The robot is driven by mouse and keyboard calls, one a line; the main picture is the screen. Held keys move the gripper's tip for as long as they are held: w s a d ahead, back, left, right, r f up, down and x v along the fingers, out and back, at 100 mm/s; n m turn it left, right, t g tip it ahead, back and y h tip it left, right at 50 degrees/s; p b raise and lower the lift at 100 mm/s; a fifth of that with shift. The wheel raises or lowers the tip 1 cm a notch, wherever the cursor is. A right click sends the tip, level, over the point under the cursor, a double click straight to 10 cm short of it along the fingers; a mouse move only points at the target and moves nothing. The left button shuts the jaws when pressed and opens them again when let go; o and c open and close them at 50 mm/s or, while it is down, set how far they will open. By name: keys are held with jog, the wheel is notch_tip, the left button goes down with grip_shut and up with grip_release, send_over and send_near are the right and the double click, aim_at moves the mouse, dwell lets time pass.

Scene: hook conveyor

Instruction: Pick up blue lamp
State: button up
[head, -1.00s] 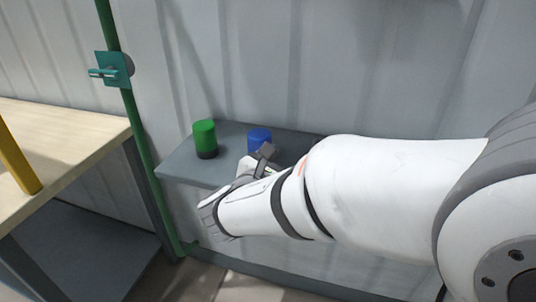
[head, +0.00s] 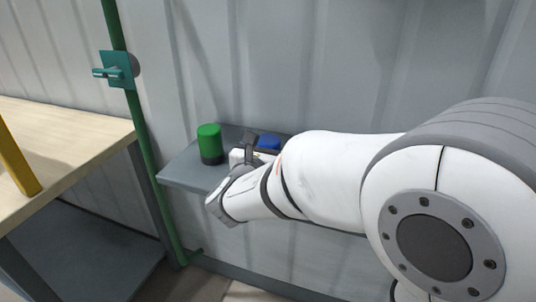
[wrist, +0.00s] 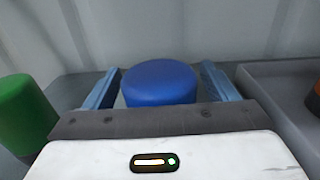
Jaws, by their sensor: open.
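The blue lamp (wrist: 160,82) stands upright on the grey shelf, between the two fingers of my gripper (wrist: 160,88) in the wrist view. The fingers are apart, one on each side of the lamp, with a narrow gap showing on both sides. The lamp's lower part is hidden behind the gripper body. In the head view only the top of the blue lamp (head: 269,141) shows beyond my gripper (head: 250,142) and arm.
A green lamp (head: 209,144) with a dark base stands left of the blue one on the grey shelf (head: 185,176). A grey tray (wrist: 275,75) with an orange-brown item (wrist: 314,100) is close on the right. A ribbed wall (head: 260,60) is behind. A wooden table (head: 70,135) stands at left.

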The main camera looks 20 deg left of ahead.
jog(key=shift+c, duration=0.6)
jog(key=c, duration=1.1)
notch_tip(320, 180, up, 10)
jog(key=shift+r+p, duration=0.1)
jog(key=shift+p, duration=0.75)
